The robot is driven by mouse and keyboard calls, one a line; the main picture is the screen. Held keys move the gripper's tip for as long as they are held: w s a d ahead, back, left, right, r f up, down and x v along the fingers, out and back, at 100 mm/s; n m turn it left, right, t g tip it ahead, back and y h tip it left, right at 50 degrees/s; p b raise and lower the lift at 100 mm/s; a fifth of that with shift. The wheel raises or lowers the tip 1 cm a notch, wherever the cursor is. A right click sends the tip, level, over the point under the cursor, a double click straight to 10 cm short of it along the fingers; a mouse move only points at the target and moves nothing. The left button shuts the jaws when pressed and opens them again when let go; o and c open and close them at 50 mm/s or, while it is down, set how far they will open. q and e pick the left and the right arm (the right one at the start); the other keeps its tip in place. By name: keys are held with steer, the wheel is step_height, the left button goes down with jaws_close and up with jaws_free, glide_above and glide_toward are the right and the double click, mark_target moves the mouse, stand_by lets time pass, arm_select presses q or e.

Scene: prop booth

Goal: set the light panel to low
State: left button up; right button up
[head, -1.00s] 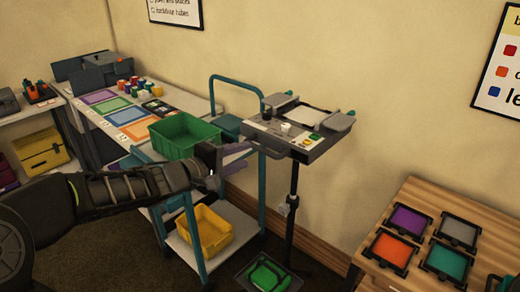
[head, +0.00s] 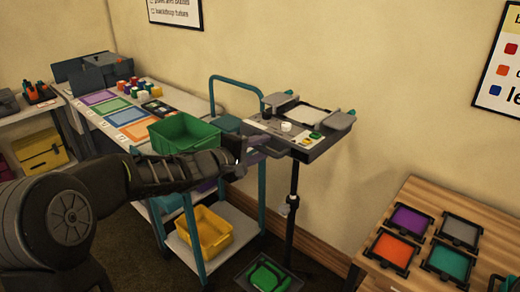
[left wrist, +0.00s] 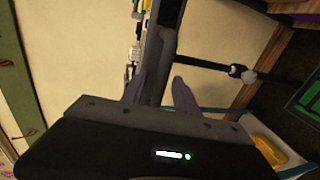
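The light panel (head: 302,134) is a grey slab with small controls on top, including a white knob (head: 286,127), a green button and a yellow one (head: 306,141). It stands on a dark pole stand. I cannot read its setting. My left gripper (head: 254,156) is at the panel's front left edge, by a grey bar handle. In the left wrist view, the two purple fingers (left wrist: 159,90) are apart, with the panel's edge (left wrist: 152,50) and the handle (left wrist: 168,45) just beyond and partly between them. Contact cannot be told. My right gripper is out of view.
A teal trolley (head: 263,200) with a green bin (head: 184,133) and a yellow bin (head: 204,232) stands left of the panel. A wooden table (head: 440,204) with colored framed squares is at right.

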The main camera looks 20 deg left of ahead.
arm_select(q)
steer(key=shift+c, duration=0.2)
jaws_close()
stand_by(1.2)
